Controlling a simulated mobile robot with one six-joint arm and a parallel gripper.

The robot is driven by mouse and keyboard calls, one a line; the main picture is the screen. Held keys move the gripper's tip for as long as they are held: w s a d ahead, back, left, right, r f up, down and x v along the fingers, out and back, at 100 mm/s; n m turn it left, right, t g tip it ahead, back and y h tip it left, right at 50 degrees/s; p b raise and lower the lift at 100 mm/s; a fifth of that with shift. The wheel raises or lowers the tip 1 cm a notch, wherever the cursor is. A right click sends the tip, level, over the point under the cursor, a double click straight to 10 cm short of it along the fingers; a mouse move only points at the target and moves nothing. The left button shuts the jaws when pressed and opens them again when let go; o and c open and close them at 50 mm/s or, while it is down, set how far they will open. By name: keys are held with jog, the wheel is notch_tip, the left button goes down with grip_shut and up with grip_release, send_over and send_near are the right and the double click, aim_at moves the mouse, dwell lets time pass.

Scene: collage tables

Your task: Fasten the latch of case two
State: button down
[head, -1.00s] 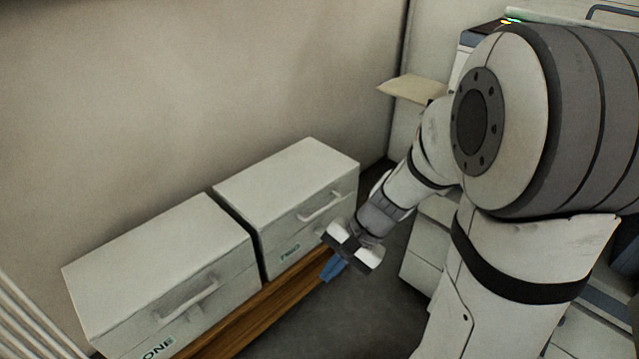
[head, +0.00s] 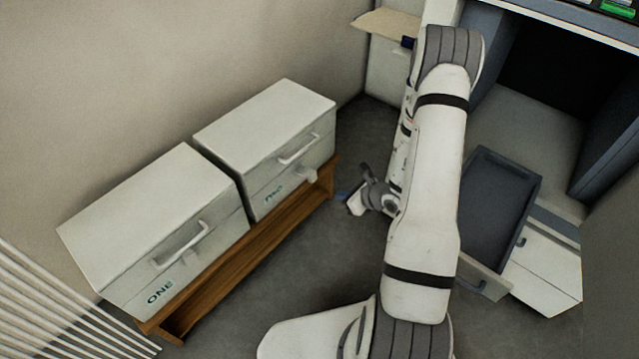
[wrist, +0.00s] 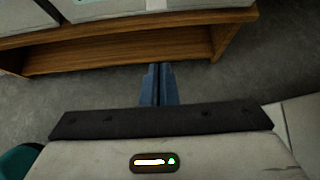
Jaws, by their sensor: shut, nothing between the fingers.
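Case two (head: 265,122) is a white box with a lid, a handle (head: 299,150) and the green label "TWO" on its front. It stands on the right part of a low wooden bench. Its latch (head: 307,174) is a small pale piece on the front, right of the label; I cannot tell its exact position. My gripper (head: 341,196) is right of the bench's right end, apart from the case. In the wrist view its blue fingers (wrist: 157,84) are together and empty, pointing toward the bench front. Only the bottom edge of a case shows there.
Case one (head: 150,225) stands left of case two on the wooden bench (head: 250,242). A white radiator (head: 60,290) is at lower left. An open dark drawer (head: 495,205) and cabinets are at right. Grey floor is clear before the bench.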

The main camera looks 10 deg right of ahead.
aim_at(306, 175)
jog(key=b+x, duration=0.4)
jog(key=x, duration=0.6)
jog(key=shift+w+a+r, duration=0.15)
jog(key=shift+r, duration=0.5)
jog(key=shift+w+a+r, duration=0.15)
jog(key=shift+w+r, duration=0.05)
jog(key=shift+r, duration=0.4)
jog(key=shift+w+a+r, duration=0.15)
jog(key=shift+r, duration=0.5)
